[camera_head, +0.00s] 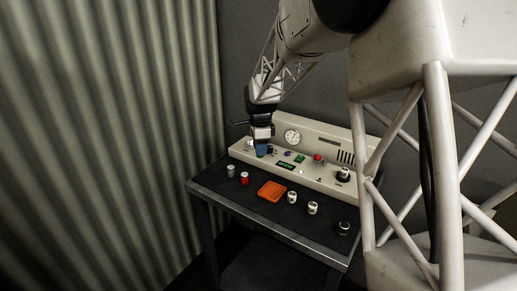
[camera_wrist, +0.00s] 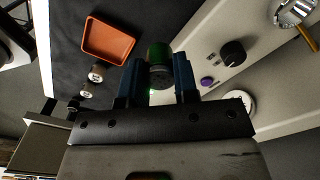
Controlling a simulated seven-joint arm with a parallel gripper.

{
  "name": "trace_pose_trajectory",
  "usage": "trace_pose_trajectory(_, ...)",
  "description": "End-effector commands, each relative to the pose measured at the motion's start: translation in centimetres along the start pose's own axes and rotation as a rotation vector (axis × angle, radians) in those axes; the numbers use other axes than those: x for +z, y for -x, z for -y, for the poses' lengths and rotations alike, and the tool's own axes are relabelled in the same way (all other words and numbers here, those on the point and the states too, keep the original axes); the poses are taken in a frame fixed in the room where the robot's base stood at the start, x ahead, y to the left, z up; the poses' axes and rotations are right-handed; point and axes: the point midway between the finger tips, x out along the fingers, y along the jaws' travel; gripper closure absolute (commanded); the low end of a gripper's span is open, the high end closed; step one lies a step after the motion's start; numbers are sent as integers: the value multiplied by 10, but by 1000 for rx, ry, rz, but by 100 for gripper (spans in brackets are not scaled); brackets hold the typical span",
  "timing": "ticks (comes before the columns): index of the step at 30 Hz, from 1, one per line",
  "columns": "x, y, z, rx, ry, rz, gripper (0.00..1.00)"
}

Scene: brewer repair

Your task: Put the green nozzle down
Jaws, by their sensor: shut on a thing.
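My gripper (camera_head: 261,150) is over the left part of the brewer's beige panel in the head view. In the wrist view my gripper (camera_wrist: 158,72) has its two blue fingers shut on the green nozzle (camera_wrist: 158,52), a short cylinder with a dark ribbed end facing the camera. The fingers hide part of its sides. I cannot make out the nozzle in the head view, where the fingers cover that spot. I cannot tell whether the nozzle touches any surface.
The brewer panel (camera_head: 318,178) has a gauge (camera_head: 292,136), knobs and a red button (camera_head: 319,158). On the dark table (camera_head: 216,185) are an orange tray (camera_head: 271,191), a silver cylinder (camera_head: 231,170), a red cylinder (camera_head: 245,178) and several pale or dark cylinders. The tray looks empty.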

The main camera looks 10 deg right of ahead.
Motion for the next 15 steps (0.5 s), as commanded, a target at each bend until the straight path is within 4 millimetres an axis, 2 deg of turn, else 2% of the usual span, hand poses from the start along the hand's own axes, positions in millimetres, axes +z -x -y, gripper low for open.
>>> trace_pose_trajectory(5,6,1,4,0,-15,0,99)
trace_pose_trajectory(8,16,2,10,-1,-42,0,99)
trace_pose_trajectory(15,60,5,33,0,-161,0,99)
